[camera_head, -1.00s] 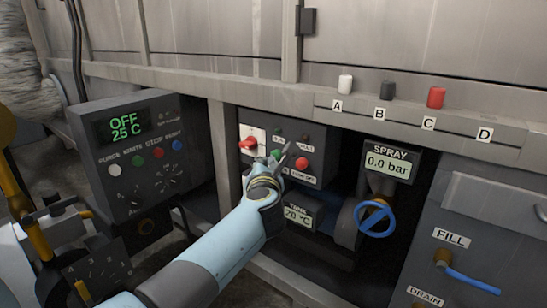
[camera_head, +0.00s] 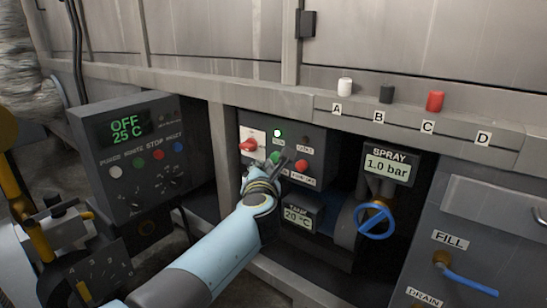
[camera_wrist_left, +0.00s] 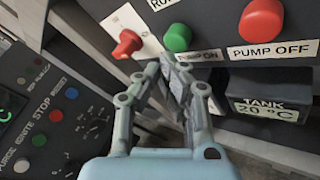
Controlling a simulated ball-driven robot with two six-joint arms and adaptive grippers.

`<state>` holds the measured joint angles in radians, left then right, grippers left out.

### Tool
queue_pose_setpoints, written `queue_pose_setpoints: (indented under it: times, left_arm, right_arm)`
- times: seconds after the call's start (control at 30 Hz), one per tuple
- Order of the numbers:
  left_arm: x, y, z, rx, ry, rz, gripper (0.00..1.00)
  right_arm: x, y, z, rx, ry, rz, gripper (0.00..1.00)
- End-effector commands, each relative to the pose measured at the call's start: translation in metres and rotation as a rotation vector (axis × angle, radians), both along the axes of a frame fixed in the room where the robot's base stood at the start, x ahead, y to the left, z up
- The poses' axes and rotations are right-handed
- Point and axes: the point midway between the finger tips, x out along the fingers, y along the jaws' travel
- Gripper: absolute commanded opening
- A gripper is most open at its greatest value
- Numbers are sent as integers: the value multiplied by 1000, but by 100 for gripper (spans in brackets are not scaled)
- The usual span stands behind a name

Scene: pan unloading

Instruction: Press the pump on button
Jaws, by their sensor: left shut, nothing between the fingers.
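The pump panel (camera_head: 314,140) sits in a recess below the ledge. Its green PUMP ON button (camera_wrist_left: 178,37) stands out clear in the left wrist view and is partly hidden in the head view (camera_head: 274,157). The red PUMP OFF button (camera_head: 302,166) is to its right. The spray display (camera_head: 388,165) reads 1.0 bar. My left gripper (camera_head: 283,165) is shut and empty, its tips just below the green button in the left wrist view (camera_wrist_left: 172,72). My right gripper is out of view.
A red switch (camera_head: 249,145) on a white plate is left of the green button. A control box (camera_head: 130,145) reading OFF 25 C stands at the left. A blue handwheel (camera_head: 375,220) and the tank display (camera_head: 298,216) are below right. Coloured pegs stand on the ledge.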

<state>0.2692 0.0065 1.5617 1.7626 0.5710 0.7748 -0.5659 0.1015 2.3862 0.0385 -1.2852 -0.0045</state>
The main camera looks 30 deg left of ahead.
Motion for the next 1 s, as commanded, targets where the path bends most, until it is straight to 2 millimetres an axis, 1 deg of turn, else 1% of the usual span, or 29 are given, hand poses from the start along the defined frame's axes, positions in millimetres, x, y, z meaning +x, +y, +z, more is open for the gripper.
queue_pose_setpoints:
  times: [0.2, 0.37, 0.47, 0.8, 1.0]
  left_arm:
    - [-2, 0, 0, 0, 0, 0, 0]
    - [-3, 0, 0, 0, 0, 0, 0]
    - [-10, 1, 0, -1, 1, 0, 0]
    - [-43, 3, 1, 0, 1, 1, 0]
    - [-52, 4, 0, 0, 0, 0, 0]
  right_arm:
    - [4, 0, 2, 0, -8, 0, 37]
    - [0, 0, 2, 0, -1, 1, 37]
    - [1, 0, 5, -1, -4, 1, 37]
    - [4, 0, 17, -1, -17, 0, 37]
    - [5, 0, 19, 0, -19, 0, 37]
